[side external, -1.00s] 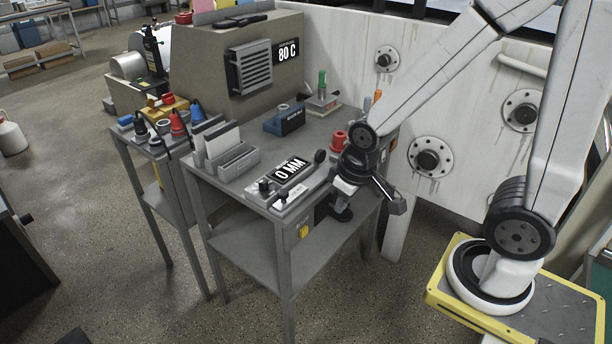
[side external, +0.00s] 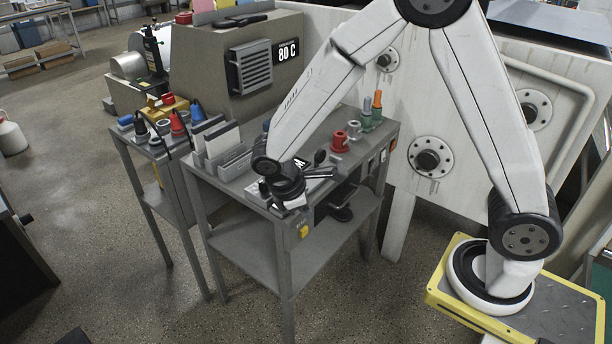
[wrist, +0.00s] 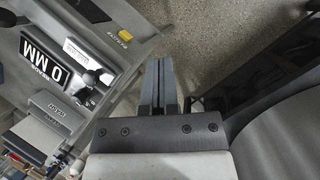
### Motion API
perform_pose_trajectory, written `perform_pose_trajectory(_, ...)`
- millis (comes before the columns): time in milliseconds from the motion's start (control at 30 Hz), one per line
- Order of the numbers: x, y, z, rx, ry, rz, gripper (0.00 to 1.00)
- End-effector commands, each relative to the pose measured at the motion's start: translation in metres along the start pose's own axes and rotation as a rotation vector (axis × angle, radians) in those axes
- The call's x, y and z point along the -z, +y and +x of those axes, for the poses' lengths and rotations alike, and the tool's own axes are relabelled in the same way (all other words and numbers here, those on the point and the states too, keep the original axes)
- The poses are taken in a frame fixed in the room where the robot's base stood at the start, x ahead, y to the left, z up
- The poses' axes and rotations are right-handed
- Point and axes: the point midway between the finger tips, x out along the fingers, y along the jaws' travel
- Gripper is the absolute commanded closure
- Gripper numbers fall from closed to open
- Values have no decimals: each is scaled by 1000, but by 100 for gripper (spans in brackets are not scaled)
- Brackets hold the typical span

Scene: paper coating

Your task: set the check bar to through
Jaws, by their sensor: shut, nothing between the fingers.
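The check bar unit sits at the front edge of the grey bench, beside the 0 MM display (wrist: 45,62). In the side view my wrist hides most of it, and a black ball knob (side external: 320,156) shows past my arm. In the wrist view a pale labelled plate (wrist: 77,50) and dark knobs (wrist: 90,76) show left of my fingers. I cannot read the bar's setting. My gripper (wrist: 159,62) is shut and empty. Its fingers are apart from the knobs and seen against the floor past the bench edge.
Red (side external: 339,141) and green (side external: 371,117) fittings stand at the bench's right. A file rack (side external: 234,160) stands left of my wrist. A grey machine with an 80 C display (side external: 287,52) is behind. The floor in front of the bench is clear.

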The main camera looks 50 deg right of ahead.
Motion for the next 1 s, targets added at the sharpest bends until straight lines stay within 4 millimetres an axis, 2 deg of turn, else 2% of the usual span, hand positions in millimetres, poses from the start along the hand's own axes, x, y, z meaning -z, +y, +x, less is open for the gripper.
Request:
perform_pose_trajectory(567, 67, 18, 7, -257, -398, -427, 100)
perform_pose_trajectory(1000, 124, 14, 3, -496, -713, -637, 100)
